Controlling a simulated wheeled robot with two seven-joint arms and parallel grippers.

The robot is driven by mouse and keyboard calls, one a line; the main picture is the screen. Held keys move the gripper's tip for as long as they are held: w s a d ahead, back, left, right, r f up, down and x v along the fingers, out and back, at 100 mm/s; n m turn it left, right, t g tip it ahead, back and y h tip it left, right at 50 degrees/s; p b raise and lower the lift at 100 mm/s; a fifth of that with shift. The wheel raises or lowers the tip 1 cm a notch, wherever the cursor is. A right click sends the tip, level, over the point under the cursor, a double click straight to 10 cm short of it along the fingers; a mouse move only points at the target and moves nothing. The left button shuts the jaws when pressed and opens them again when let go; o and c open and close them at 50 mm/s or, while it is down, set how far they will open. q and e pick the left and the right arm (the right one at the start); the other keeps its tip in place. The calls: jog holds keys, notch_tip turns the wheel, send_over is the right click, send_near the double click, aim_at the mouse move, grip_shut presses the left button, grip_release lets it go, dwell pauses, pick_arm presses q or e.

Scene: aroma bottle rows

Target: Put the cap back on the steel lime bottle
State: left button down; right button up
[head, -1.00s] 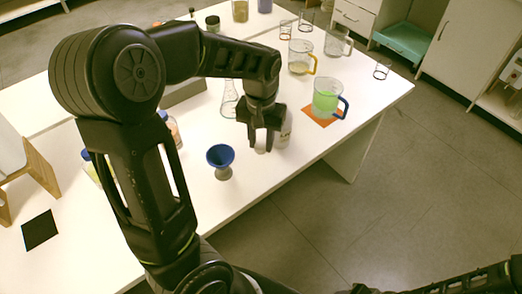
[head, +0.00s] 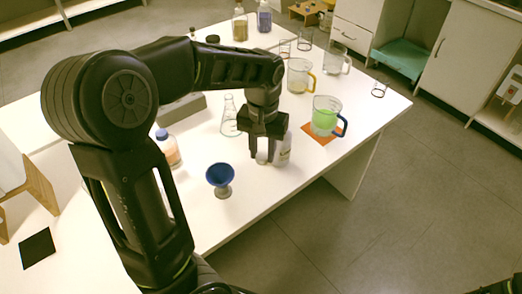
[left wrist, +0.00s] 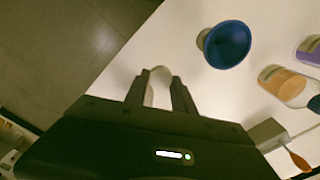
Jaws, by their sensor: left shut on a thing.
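A blue funnel-shaped cup (head: 220,178) stands near the table's front edge. A glass flask (head: 230,115) is behind the gripper. A jug of green liquid (head: 326,115) stands on an orange mat (head: 316,137) to the right.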

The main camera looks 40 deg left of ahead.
pick_arm(q)
jog(key=w+d+f+m, duration=0.3)
jog(key=w+d, duration=0.6)
jog(key=d, duration=0.3)
jog(key=shift+w, duration=0.35)
jog(key=shift+d, duration=0.1)
